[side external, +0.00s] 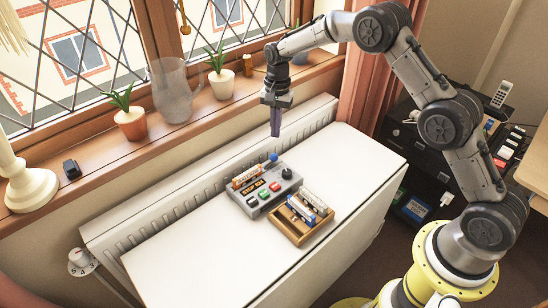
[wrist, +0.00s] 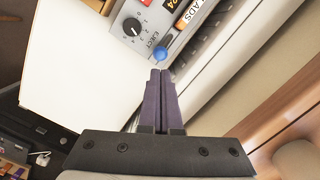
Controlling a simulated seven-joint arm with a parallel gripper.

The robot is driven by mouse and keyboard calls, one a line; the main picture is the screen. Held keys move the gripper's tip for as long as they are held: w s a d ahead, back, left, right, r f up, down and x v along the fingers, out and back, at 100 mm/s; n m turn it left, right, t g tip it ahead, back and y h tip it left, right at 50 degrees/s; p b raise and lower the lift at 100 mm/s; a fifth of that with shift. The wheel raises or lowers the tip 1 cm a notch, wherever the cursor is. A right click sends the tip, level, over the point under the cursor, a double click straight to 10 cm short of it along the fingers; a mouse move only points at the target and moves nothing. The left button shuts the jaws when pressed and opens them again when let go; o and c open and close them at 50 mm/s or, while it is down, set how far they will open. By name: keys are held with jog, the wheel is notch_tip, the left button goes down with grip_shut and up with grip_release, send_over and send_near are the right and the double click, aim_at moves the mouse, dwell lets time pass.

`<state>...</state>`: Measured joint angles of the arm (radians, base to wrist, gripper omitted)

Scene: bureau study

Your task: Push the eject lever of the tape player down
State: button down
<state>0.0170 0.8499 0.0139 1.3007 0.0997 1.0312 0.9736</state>
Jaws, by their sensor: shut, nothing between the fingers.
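The tape player (side external: 265,188) is a grey box with red and green buttons, a black knob and an upright cassette. It sits on the white table, and part of it shows at the top of the wrist view (wrist: 153,18). The eject lever has a blue ball tip (side external: 273,157), which also shows in the wrist view (wrist: 160,54) beside the word EJECT. My gripper (side external: 275,134) is shut and empty, fingers pointing down. In the wrist view its purple fingertips (wrist: 160,72) are just below the blue ball. I cannot tell whether they touch it; in the side view they look above it.
A wooden tray (side external: 287,231) with cassettes stands in front of the player. The white table (side external: 200,255) is otherwise clear. A radiator (side external: 130,235) runs behind it.

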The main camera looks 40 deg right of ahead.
aim_at(275, 154)
jog(key=shift+s+a+f, duration=0.1)
jog(key=shift+a+f, duration=0.05)
jog(key=shift+f, duration=1.55)
jog(key=shift+s+a+f, duration=0.1)
jog(key=shift+a+f, duration=0.05)
jog(key=shift+f, duration=1.75)
jog(key=shift+s+f, duration=0.1)
jog(key=shift+f, duration=0.05)
jog(key=shift+a+f, duration=0.1)
jog(key=shift+f, duration=0.05)
jog(key=shift+w+d+r, duration=0.25)
jog(key=shift+w+d, duration=0.1)
jog(key=shift+d, duration=0.25)
jog(key=shift+w+d+r, duration=0.2)
jog(key=shift+w+d, duration=0.1)
jog(key=shift+d, duration=0.25)
jog(key=shift+w+d+r, duration=0.2)
jog(key=shift+d, duration=0.05)
notch_tip(275, 154, up, 14)
jog(key=d, duration=0.1)
jog(key=shift+w, duration=0.4)
